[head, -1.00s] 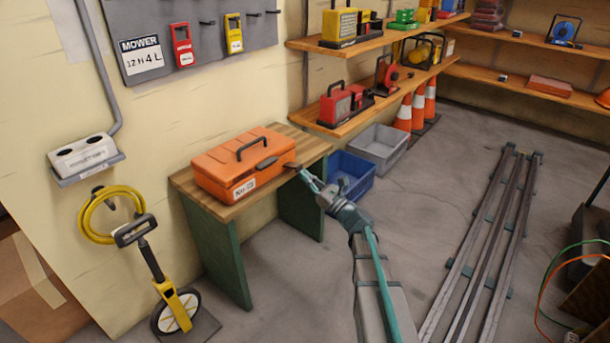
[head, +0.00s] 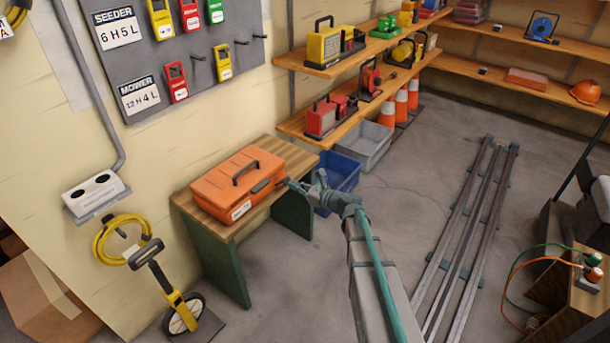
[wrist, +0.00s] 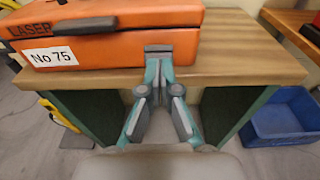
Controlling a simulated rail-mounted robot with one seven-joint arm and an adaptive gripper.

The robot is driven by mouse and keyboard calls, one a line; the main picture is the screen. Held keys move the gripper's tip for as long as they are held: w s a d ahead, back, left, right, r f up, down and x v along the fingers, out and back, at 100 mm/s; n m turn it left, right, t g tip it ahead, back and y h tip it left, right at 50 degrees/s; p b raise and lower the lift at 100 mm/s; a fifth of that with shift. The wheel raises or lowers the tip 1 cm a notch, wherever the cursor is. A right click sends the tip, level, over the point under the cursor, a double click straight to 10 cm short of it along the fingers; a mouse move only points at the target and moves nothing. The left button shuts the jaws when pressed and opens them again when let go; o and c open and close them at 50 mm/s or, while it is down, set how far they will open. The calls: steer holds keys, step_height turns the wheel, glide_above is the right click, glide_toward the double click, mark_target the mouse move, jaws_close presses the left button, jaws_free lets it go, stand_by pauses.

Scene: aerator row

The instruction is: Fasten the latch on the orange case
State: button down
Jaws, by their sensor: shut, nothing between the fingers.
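The orange case (head: 225,190) lies with its lid down on the bench. In the wrist view the case (wrist: 180,20) fills the top left and carries a "No.75" label. A dark latch (wrist: 85,26) juts from its front, above and right of the label; I cannot tell its exact angle. In the head view it is a small dark patch (head: 262,187). My gripper (head: 290,183) is at the case's front right corner. In the wrist view my gripper's fingertips (wrist: 158,50) are together and empty, right of the latch, overlapping the case front. Contact with the case is unclear.
The bench (head: 190,203) has a wooden top and green legs, with bare top right of the case. A blue bin (head: 340,172) and a grey bin (head: 370,148) stand beyond it. A yellow measuring wheel (head: 178,300) stands left. Floor rails (head: 470,230) run at right.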

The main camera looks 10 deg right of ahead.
steer(key=r+g+h+p, duration=0.1)
steer(key=p, duration=0.4)
steer(key=w+a+r+g+h+p, duration=0.1)
steer(key=p, duration=0.4)
steer(key=w+a+r+g+h+p, duration=0.1)
steer(key=r+p, duration=0.1)
steer(key=p, duration=0.4)
steer(key=shift+g, duration=0.4)
steer(key=shift+f, duration=0.25)
steer(key=shift+s, duration=0.1)
steer(key=shift+d+r, duration=0.1)
steer(key=shift+r, duration=0.05)
steer(key=shift+r+p, duration=0.45)
steer(key=shift+r, duration=0.3)
